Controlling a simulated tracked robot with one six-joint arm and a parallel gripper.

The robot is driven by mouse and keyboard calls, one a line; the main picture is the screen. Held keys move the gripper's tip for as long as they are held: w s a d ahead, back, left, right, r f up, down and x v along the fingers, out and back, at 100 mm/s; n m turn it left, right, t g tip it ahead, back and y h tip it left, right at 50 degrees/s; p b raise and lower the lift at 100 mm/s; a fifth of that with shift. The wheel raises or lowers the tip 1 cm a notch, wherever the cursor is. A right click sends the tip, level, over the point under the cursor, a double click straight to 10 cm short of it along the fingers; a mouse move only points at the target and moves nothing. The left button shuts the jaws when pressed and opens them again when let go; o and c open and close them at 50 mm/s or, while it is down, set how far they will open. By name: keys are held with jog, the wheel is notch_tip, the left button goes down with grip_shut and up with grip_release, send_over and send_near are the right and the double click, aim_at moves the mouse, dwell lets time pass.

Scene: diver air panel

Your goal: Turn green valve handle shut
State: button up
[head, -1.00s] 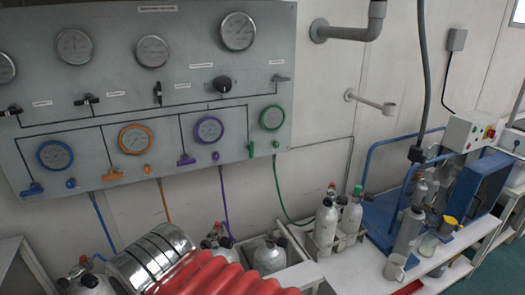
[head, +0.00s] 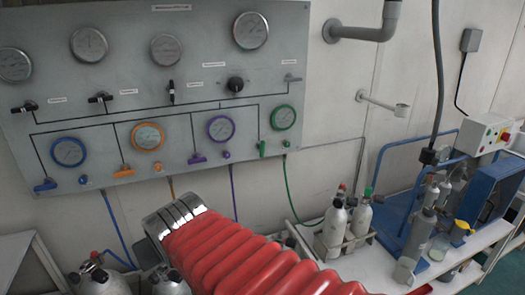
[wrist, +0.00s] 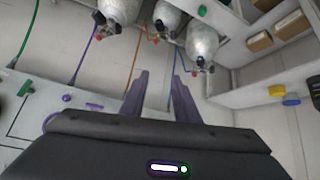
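The green valve handle (head: 262,148) hangs roughly upright at the panel's lower right, below and left of the green-ringed gauge (head: 283,117). A small green knob (head: 286,143) sits to its right. In the wrist view, a green part, apparently the handle (wrist: 25,88), shows at the far left, well to the side of the fingers. My gripper (wrist: 160,75) has its two dark fingers apart with nothing between them. In the head view, my red-sleeved arm reaches toward the area below the panel, and its fingers are hidden there. My gripper is clear of the green handle.
A purple handle (head: 197,158), an orange handle (head: 124,172) and a blue handle (head: 45,185) line the panel's lower edge. A green hose (head: 290,195) hangs below. Grey cylinders (head: 334,222) stand on the bench to the right, and others (wrist: 120,10) show in the wrist view.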

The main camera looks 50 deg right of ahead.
jog(key=w+d+r+m+t+h, duration=0.1)
jog(key=w+d, duration=0.2)
jog(key=d, duration=0.3)
jog(key=w+d+m+t+h, duration=0.1)
jog(key=w+d, duration=0.2)
jog(key=d, duration=0.2)
jog(key=m+t+h, duration=0.3)
jog(key=t+h, duration=0.2)
jog(key=t, duration=0.1)
send_near(263, 150)
jog(key=v, duration=0.3)
jog(key=shift+s+r, duration=0.2)
jog(key=shift+w, duration=0.1)
jog(key=x, duration=1.3)
jog(key=shift+w+d+f, duration=0.2)
jog(key=shift+w+f, duration=0.05)
jog(key=shift+w, duration=0.1)
jog(key=shift+c, duration=0.4)
